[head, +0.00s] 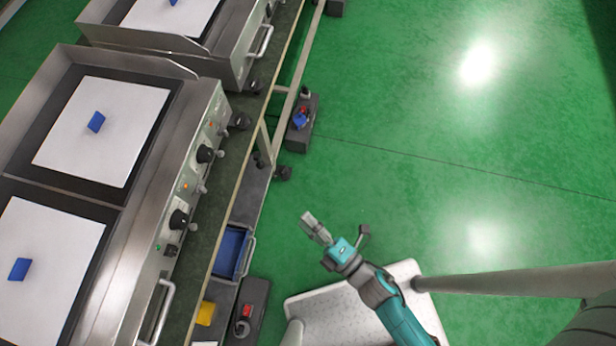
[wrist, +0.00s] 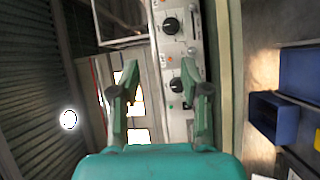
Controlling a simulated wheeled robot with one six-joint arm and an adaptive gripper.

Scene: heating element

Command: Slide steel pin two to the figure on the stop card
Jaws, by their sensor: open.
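My gripper (head: 314,226) is open and empty over the green floor, to the right of the appliance bench in the head view. In the wrist view its two fingers stand apart, and the gripper (wrist: 158,88) faces a control panel (wrist: 173,58) with black knobs (wrist: 171,25). The same panel (head: 186,185) runs along the right side of the nearer steel appliance in the head view. Small fittings beside its knobs are too small to identify. I cannot make out steel pin two or a figure on a stop card.
Blue blocks (head: 96,122) lie on white plates on the appliance tops. A steel handle (head: 163,312) sticks out near the bottom. A blue bin (head: 231,252) and a yellow item (head: 206,313) are on the lower shelf. The green floor (head: 430,120) to the right is clear.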

